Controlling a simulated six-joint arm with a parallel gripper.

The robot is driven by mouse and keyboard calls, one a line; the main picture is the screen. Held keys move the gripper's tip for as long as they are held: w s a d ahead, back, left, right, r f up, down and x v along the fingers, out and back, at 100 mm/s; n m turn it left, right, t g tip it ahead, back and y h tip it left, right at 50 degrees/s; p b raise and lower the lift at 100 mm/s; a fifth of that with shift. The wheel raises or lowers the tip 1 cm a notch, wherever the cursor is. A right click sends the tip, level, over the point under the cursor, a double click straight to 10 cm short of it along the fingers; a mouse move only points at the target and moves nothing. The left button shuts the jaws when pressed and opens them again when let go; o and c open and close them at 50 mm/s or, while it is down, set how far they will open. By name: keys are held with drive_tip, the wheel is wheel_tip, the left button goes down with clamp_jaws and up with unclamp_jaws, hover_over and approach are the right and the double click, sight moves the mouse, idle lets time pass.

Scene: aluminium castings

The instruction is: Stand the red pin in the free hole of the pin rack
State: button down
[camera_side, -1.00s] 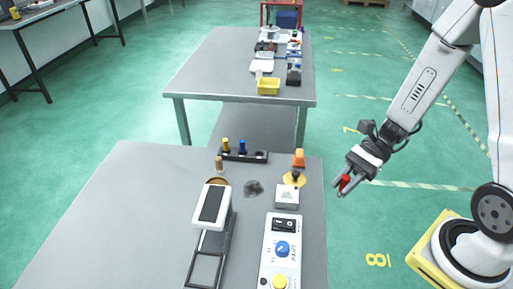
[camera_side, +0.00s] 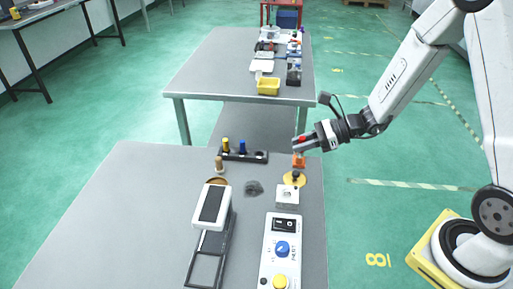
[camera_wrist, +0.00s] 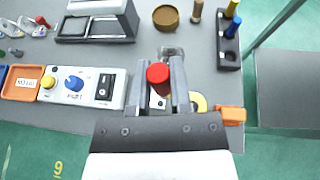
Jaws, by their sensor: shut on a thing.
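The red pin (camera_side: 302,139) is held between the fingers of my gripper (camera_side: 299,146), which is shut on it above the right edge of the near table. In the wrist view its round red top (camera_wrist: 158,74) shows between the two fingers of my gripper (camera_wrist: 162,72). The black pin rack (camera_side: 262,157) is at the back of the table, left of my gripper. A yellow pin (camera_side: 226,145) and a blue pin (camera_side: 242,146) stand in it; its right end is free. In the wrist view the rack (camera_wrist: 229,58) is at the upper right, away from my fingers.
An orange block (camera_side: 299,162) is just below my gripper. A wooden peg (camera_side: 219,164) stands left of the rack. A control box (camera_side: 281,262) is in front.

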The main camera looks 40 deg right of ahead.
drive_tip(key=shift+w+d+r+m+t+h, duration=0.15)
drive_tip(key=shift+w+m+t+h, duration=0.15)
drive_tip(key=shift+w, duration=0.25)
drive_tip(key=shift+w+d+f+m+t+h, duration=0.1)
drive_tip(key=shift+w+d+m+t+h, duration=0.1)
drive_tip(key=shift+w+m, duration=0.25)
drive_tip(key=shift+w+d+r+m+t+h, duration=0.15)
drive_tip(key=shift+w+m+t+h, duration=0.1)
drive_tip(key=shift+w, duration=0.35)
drive_tip(key=shift+f, duration=0.1)
drive_tip(key=w+f, duration=0.3)
drive_tip(key=w, duration=0.1)
drive_tip(key=w+f, duration=0.3)
drive_tip(key=w, duration=0.1)
drive_tip(key=w+f, duration=0.3)
drive_tip(key=w, duration=0.2)
drive_tip(key=shift+a, duration=0.25)
drive_tip(key=shift+w+f, duration=0.15)
drive_tip(key=shift+w, duration=0.05)
drive_tip(key=shift+w+f, duration=0.3)
drive_tip(key=shift+f, duration=1.5)
drive_tip(key=shift+f, duration=0.15)
